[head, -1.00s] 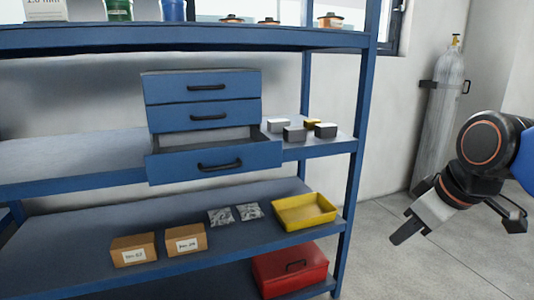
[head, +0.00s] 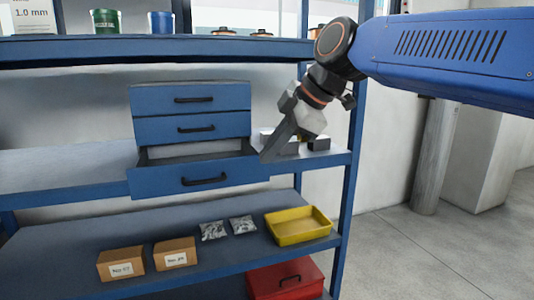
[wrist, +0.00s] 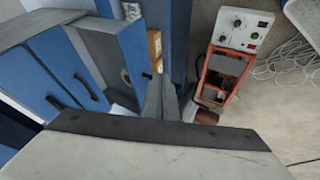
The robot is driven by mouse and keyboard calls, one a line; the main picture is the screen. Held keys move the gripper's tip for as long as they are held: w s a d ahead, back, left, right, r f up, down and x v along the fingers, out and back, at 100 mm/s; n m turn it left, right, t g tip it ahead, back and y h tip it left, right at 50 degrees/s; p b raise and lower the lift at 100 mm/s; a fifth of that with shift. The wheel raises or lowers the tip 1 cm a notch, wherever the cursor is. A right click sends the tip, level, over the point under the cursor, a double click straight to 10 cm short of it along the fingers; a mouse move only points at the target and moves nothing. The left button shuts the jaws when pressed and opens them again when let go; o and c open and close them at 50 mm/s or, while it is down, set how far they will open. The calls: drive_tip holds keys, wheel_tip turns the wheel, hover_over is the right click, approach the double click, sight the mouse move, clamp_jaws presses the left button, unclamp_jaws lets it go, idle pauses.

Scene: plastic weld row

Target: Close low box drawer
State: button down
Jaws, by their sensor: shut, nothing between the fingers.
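The low box drawer (head: 192,178) is the bottom one of three in a blue drawer box (head: 192,113) on the middle shelf. It is pulled out, with its grey inside visible and a black handle on its front. The two drawers above it are closed. My gripper (head: 268,156) is shut and empty, pointing down and left at the drawer's right end. In the wrist view the shut fingers (wrist: 161,98) lie to the right of the open drawer (wrist: 115,55). I cannot tell whether they touch it.
Small blocks (head: 318,143) sit right of the drawer box, partly behind my gripper. The lower shelf holds cartons (head: 176,253), silvery bags and a yellow tray (head: 300,237). A red case (head: 284,281) is below. The wrist view shows a red-framed machine (wrist: 228,75) and coiled cable.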

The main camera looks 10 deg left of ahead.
sight(250, 169)
drive_tip(key=x, duration=0.3)
drive_tip(key=w+x, duration=0.1)
drive_tip(key=x, duration=0.2)
drive_tip(key=w+r+x, duration=0.1)
drive_tip(key=x, duration=0.2)
drive_tip(key=shift+a+f, duration=0.2)
drive_tip(key=shift+a, duration=0.2)
drive_tip(key=shift+w+a, duration=0.35)
drive_tip(key=shift+w, duration=0.25)
drive_tip(key=w+a, duration=0.3)
drive_tip(key=w, duration=0.2)
drive_tip(key=w+a, duration=0.3)
drive_tip(key=w, duration=0.1)
drive_tip(key=w+a, duration=0.3)
drive_tip(key=w, duration=0.2)
drive_tip(key=shift+w, duration=0.3)
drive_tip(key=shift+w+a+r, duration=0.1)
drive_tip(key=shift+w+a, duration=0.15)
drive_tip(key=shift+w, duration=0.25)
